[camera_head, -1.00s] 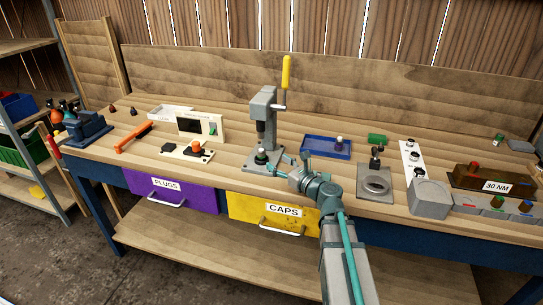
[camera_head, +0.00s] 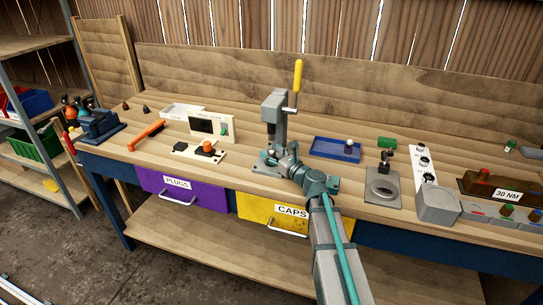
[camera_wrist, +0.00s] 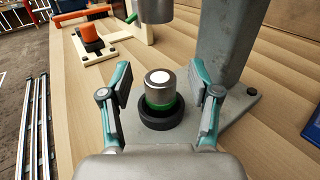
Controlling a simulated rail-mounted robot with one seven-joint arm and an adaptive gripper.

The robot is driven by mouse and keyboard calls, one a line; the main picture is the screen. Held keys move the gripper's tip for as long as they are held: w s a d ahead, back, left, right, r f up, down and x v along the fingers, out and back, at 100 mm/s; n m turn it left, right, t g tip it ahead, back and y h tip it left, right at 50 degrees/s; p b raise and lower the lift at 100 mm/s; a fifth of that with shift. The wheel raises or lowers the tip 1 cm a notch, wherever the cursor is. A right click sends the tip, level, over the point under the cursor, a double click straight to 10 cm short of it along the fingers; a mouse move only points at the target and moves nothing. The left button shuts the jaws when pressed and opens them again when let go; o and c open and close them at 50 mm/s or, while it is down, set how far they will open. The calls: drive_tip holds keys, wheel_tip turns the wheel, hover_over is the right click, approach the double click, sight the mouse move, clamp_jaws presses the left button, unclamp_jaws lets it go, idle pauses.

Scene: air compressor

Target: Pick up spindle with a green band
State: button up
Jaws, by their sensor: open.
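The spindle with a green band (camera_wrist: 160,88) stands upright in a black ring (camera_wrist: 161,120) on the grey base plate of the press. It is a silver cylinder with a light round spot on top and the green band low down. My gripper (camera_wrist: 162,82) is open in the wrist view, with one finger on each side of the spindle and a gap on both sides. In the head view my gripper (camera_head: 283,158) is at the press base and hides the spindle.
The press (camera_head: 275,115) with its yellow lever (camera_head: 298,75) rises just behind my gripper, and its ram overhangs near the spindle. A blue tray (camera_head: 335,149) lies to the right. An orange-knobbed fixture (camera_head: 206,148) is to the left.

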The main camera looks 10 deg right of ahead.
drive_tip(key=shift+w+a, duration=0.15)
drive_tip(key=shift+w, duration=0.15)
drive_tip(key=shift+s, duration=0.1)
clamp_jaws()
drive_tip(key=shift+r, duration=0.15)
